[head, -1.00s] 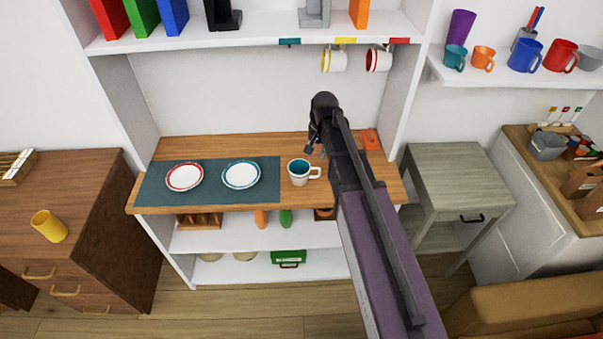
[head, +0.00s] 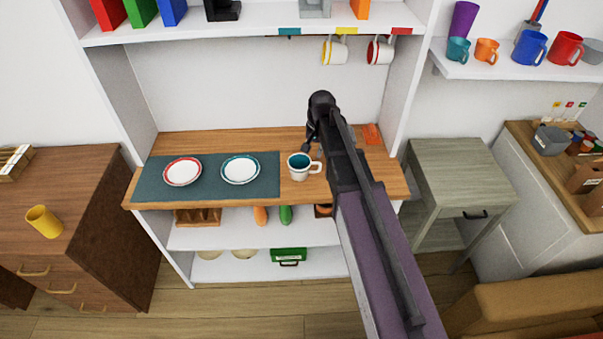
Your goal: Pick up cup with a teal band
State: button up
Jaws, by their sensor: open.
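The cup with a teal band (head: 297,172) is white with a teal inside and stands upright on the wooden counter (head: 215,143), just right of the dark teal mat. Its handle points right, toward my arm. My gripper (head: 312,140) is just behind and right of the cup, above the counter. It is open and partly hidden by my own wrist. I cannot tell whether a finger touches the cup's handle.
A red-rimmed plate (head: 183,172) and a teal-rimmed plate (head: 240,170) lie on the mat (head: 210,191) left of the cup. A yellow-banded mug (head: 334,52) and a red-banded mug (head: 380,51) hang under the upper shelf (head: 260,32). An orange item (head: 371,134) lies at the counter's back right.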

jog(key=b, duration=0.5)
send_over(308, 175)
jog(key=shift+s+d+f, duration=0.1)
jog(key=shift+f, duration=0.85)
jog(key=shift+s+d+f, duration=0.1)
jog(key=shift+d+f, duration=0.05)
jog(key=shift+f, duration=0.85)
jog(key=shift+s+d+f, duration=0.1)
jog(key=shift+f, duration=0.85)
jog(key=shift+w+a+f+b, duration=0.1)
jog(key=shift+a+f+b, duration=0.1)
jog(key=shift+f+b, duration=1.15)
jog(key=shift+w+a+f+b, duration=0.1)
jog(key=shift+a+f+b, duration=0.1)
jog(key=shift+f+b, duration=1.05)
jog(key=shift+r, duration=0.1)
grip_shut()
